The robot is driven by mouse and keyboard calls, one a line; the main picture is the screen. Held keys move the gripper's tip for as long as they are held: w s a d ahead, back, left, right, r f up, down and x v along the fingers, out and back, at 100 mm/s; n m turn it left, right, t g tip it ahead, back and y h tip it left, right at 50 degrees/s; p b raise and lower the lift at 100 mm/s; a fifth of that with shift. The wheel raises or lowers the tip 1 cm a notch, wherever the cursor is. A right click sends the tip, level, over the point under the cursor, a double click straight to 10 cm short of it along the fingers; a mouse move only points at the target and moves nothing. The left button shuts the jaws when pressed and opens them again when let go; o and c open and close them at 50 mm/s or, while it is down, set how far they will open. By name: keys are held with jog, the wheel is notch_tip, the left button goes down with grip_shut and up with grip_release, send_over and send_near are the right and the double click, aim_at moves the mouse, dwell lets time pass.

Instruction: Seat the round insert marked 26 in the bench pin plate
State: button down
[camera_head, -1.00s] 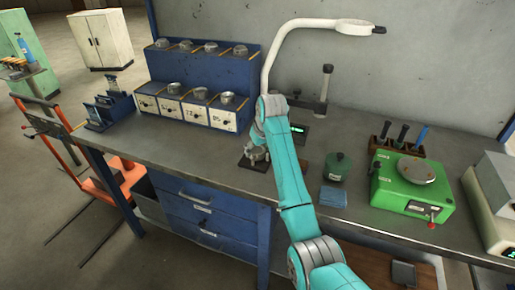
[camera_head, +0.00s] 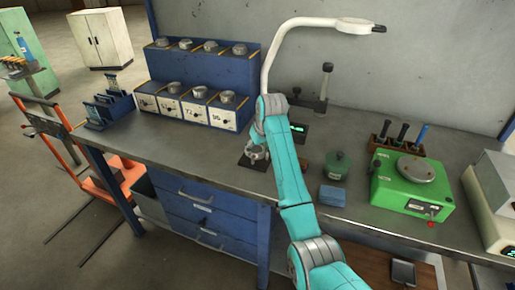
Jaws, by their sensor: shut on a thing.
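My gripper (camera_head: 257,153) points down at the front middle of the bench, just above a dark plate (camera_head: 246,164) that looks like the bench pin plate. It is shut on a small metal part, which appears to be the round insert. The jaws and my arm hide most of that part. I cannot read its mark, or tell whether it touches the plate or is seated on its pins.
A blue rack (camera_head: 206,62) with several round metal pieces stands behind left. A dark green lidded pot (camera_head: 338,165), a blue block (camera_head: 332,196) and a green machine (camera_head: 411,190) stand right of my arm. A white lamp (camera_head: 268,70) arches behind. Bench left of the plate is clear.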

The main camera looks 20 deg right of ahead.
jog(key=shift+f, duration=0.45)
dwell(0.4)
jog(key=c, duration=0.5)
grip_release()
jog(key=shift+f, duration=0.1)
jog(key=a+v, duration=0.1)
jog(key=v, duration=1)
jog(key=shift+d, duration=0.5)
